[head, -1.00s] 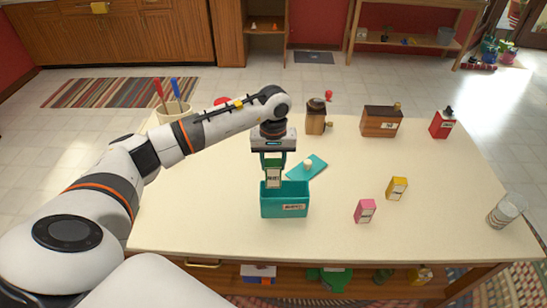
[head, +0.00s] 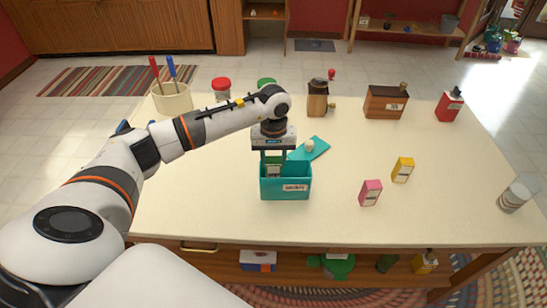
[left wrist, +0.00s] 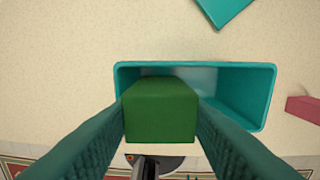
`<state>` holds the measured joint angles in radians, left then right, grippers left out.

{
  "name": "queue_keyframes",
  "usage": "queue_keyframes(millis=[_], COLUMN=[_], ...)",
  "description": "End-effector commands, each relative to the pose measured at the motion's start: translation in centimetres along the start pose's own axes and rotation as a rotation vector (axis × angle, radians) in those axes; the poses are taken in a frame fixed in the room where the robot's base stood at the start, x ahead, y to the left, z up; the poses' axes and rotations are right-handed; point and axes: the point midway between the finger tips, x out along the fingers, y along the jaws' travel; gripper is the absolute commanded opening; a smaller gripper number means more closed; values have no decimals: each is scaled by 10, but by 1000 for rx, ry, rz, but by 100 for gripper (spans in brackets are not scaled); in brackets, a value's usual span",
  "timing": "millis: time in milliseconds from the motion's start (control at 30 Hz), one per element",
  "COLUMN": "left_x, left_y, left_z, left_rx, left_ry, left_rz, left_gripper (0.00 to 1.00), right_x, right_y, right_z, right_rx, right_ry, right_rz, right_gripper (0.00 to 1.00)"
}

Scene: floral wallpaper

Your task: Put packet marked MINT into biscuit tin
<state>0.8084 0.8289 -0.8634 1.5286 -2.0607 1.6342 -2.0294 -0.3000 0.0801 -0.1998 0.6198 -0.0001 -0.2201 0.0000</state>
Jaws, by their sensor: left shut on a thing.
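The teal biscuit tin (head: 273,190) stands open on the table, with a white label on its front whose print I cannot read surely. My left gripper (head: 273,160) points straight down over the tin's left part and is shut on a green packet (head: 274,171). The packet's lower part is inside the tin, hidden by the front wall; its label is too small to read surely. In the left wrist view the packet (left wrist: 160,110) sits between the fingers over the left end of the tin (left wrist: 270,95). My right gripper is in neither view.
A pink packet (head: 370,193) and a yellow packet (head: 402,169) stand to the right. A glass (head: 514,196) is near the right edge. The table's front left is clear.

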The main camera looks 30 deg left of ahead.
Motion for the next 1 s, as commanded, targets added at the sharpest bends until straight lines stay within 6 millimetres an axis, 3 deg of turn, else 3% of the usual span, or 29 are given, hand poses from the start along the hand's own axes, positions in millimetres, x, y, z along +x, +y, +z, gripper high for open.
queue_keyframes(millis=[1000], left_x=[21], left_y=[0], left_z=[0], left_rx=[-1], left_ry=[-1], left_rz=[0], left_gripper=[34], right_x=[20], right_y=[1], right_z=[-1], right_rx=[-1], right_ry=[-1], right_rz=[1], right_gripper=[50])
